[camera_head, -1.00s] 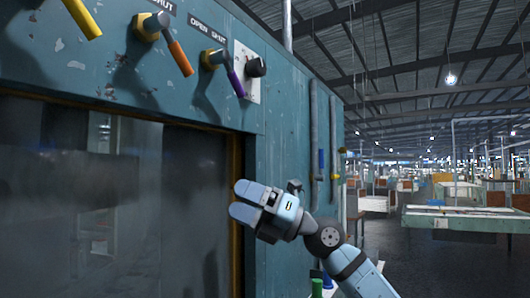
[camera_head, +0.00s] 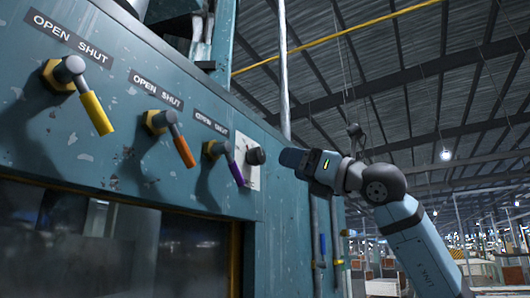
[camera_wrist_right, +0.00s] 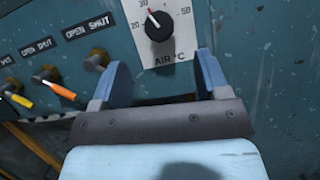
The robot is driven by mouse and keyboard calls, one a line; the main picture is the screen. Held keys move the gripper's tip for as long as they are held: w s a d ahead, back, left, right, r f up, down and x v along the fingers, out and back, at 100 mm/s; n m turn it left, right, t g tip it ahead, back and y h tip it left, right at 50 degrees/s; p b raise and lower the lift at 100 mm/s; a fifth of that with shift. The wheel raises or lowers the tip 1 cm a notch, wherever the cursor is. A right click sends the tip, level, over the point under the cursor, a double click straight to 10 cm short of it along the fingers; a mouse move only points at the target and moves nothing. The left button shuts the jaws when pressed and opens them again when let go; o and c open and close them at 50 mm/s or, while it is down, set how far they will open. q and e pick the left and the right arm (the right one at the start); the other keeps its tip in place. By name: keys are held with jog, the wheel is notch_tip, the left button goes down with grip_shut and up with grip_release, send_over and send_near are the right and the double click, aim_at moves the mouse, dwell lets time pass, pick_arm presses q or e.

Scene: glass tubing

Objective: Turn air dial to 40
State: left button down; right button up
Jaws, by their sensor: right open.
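The air dial is a black round knob (camera_head: 256,156) on a white scale plate (camera_head: 247,176), fixed to the blue panel. In the right wrist view the knob (camera_wrist_right: 158,26) shows at the top, above the label "AIR °C". Its pointer with a red tip leans up and left, near the 30 mark. The 40 is at the upper right of the scale. My right gripper (camera_head: 291,157) is just right of the knob, pointing towards the panel. In the right wrist view its two blue fingers (camera_wrist_right: 158,82) are apart with nothing between them, and the knob lies beyond them. My left gripper is out of view.
Levers with yellow (camera_head: 97,114), orange (camera_head: 184,152) and purple (camera_head: 236,173) handles stick out left of the dial, under OPEN SHUT labels. A dark furnace window (camera_head: 110,250) is below. Pipes (camera_head: 315,245) run down the panel's right side.

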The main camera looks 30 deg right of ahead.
aim_at(262, 157)
jog(key=p+x, duration=0.2)
jog(key=x, duration=0.5)
jog(key=shift+w+a+r, duration=0.15)
jog(key=shift+w+r, duration=0.05)
jog(key=shift+r, duration=0.05)
jog(key=shift+w+a, duration=0.2)
jog(key=shift+w, duration=0.15)
jog(key=c, duration=0.9)
